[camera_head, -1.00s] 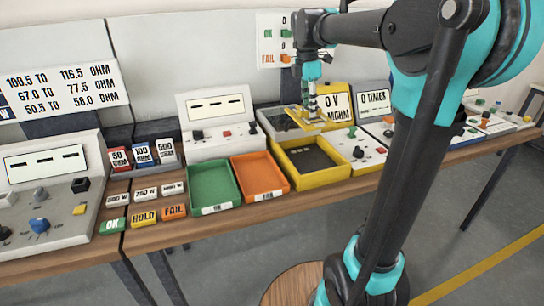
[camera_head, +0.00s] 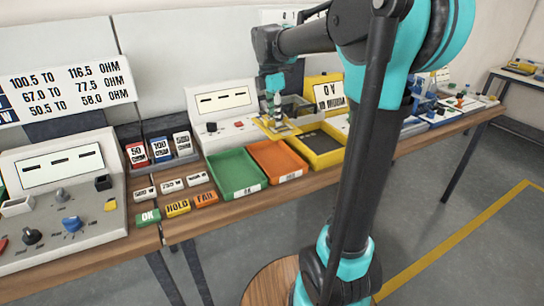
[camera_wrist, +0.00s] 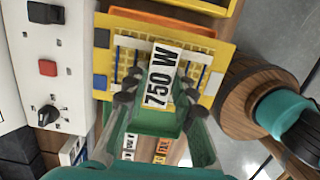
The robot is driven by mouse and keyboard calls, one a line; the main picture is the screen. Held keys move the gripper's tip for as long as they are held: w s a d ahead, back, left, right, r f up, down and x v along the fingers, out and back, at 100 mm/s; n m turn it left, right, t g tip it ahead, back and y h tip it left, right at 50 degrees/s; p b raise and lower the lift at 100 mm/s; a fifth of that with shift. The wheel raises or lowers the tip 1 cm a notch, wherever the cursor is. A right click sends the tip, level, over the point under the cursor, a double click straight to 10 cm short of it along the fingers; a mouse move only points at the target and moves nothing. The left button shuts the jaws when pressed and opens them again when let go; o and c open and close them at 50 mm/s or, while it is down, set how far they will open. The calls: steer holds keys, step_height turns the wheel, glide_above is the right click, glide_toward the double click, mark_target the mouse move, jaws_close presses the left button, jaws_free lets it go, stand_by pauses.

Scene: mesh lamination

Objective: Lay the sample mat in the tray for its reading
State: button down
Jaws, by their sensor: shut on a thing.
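My gripper (camera_head: 277,118) is shut on the yellow sample mat (camera_head: 273,131) and holds it above the bench, near the back of the orange tray. The yellow tray (camera_head: 318,163) stands to the right of the orange tray, with a dark floor. The exact grip point is partly hidden by the label.
The orange tray (camera_head: 291,177) and green tray (camera_head: 239,192) stand side by side left of the yellow tray. A white meter (camera_head: 222,112) is behind them. Label blocks (camera_head: 178,207) lie at the front left.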

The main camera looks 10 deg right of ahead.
mark_target(271, 118)
step_height(271, 118, down, 15)
steer(key=shift+r, duration=0.1)
stand_by(0.3)
steer(key=c, duration=1.3)
jaws_free()
steer(key=shift+o, duration=0.2)
steer(key=r, duration=0.4)
steer(key=a+r, duration=0.1)
steer(key=r, duration=0.7)
steer(key=shift+s+a, duration=0.15)
steer(key=shift+s, duration=0.1)
